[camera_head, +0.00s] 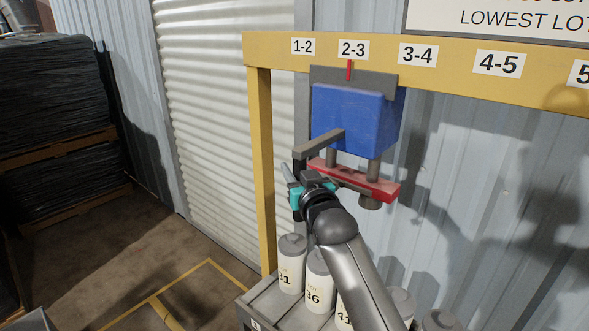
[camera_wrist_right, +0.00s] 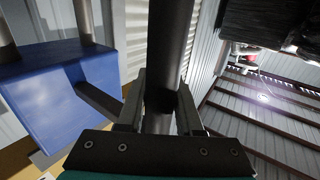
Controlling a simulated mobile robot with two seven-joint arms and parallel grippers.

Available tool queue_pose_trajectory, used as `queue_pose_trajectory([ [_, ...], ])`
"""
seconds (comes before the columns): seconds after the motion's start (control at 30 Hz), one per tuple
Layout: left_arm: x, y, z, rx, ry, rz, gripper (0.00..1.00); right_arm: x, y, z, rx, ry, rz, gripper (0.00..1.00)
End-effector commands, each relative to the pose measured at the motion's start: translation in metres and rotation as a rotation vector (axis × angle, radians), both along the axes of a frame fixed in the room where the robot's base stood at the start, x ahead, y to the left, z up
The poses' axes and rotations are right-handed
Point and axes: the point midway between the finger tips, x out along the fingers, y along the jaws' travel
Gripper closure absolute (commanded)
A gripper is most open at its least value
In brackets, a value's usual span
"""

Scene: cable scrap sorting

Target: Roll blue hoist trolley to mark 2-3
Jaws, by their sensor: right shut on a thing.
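The blue hoist trolley (camera_head: 352,118) hangs from the yellow beam (camera_head: 275,48). Its red pointer (camera_head: 349,70) stands just below the 2-3 label (camera_head: 353,49), close to that label's middle. A red bar (camera_head: 382,187) is fixed under the trolley. A grey handle (camera_head: 318,144) sticks out from the trolley's side and bends down. My right gripper (camera_head: 298,181) is shut on the handle's upright part. In the right wrist view the dark handle bar (camera_wrist_right: 171,45) runs between the two fingers, with the blue trolley (camera_wrist_right: 62,88) at left. My left gripper is not in view.
Numbered white canisters (camera_head: 291,265) stand on a grey rack (camera_head: 255,297) below the trolley, close under my right arm. A yellow post (camera_head: 260,160) stands left of the gripper. Black wrapped stacks (camera_head: 50,95) stand at far left. The floor between is open.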

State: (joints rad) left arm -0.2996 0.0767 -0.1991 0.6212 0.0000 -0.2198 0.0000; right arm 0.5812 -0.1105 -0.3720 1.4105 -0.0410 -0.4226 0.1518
Motion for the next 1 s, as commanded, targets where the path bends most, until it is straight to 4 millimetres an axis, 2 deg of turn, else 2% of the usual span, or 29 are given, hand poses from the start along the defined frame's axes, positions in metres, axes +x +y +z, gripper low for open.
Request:
queue_pose_trajectory([
  [0.07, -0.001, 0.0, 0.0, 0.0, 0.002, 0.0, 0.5, 0.0, 0.0, 0.002, 0.001, -0.005, 0.0, 1.0],
  [0.1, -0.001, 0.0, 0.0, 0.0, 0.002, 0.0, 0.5, 0.0, 0.0, 0.002, 0.001, -0.005, 0.0, 0.62],
  [0.33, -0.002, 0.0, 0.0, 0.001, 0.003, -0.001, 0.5, 0.0, 0.0, 0.001, 0.0, -0.002, -0.001, 0.36],
  [0.73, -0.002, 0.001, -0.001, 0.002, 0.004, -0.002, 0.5, -0.004, -0.002, 0.0, -0.001, -0.001, -0.001, 0.36],
  [1.0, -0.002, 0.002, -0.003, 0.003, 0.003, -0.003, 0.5, -0.031, -0.012, -0.001, 0.0, -0.001, -0.001, 0.36],
])
